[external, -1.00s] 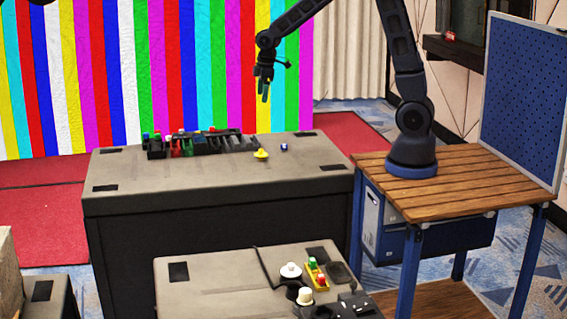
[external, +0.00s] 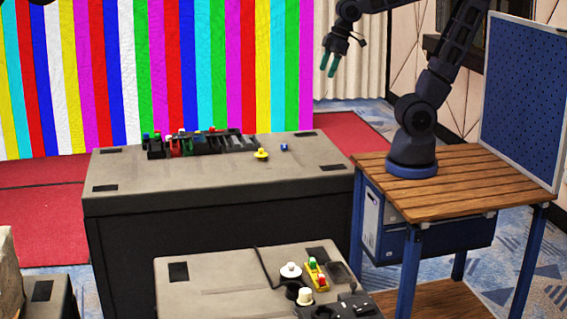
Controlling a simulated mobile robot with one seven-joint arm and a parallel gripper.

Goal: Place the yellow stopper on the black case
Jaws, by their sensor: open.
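The yellow stopper (external: 261,154) sits on the grey top of the large black case (external: 222,180), right of the middle and near a row of small items. My gripper (external: 328,66) is open and empty. It hangs in the air above and to the right of the case, well apart from the stopper, with its fingers pointing down.
A black rack (external: 200,142) with small coloured items stands left of the stopper. A small blue piece (external: 284,147) lies right of it. A second case (external: 215,285) in front holds a white knob (external: 290,270) and a yellow block (external: 317,275). A wooden table (external: 450,180) stands right.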

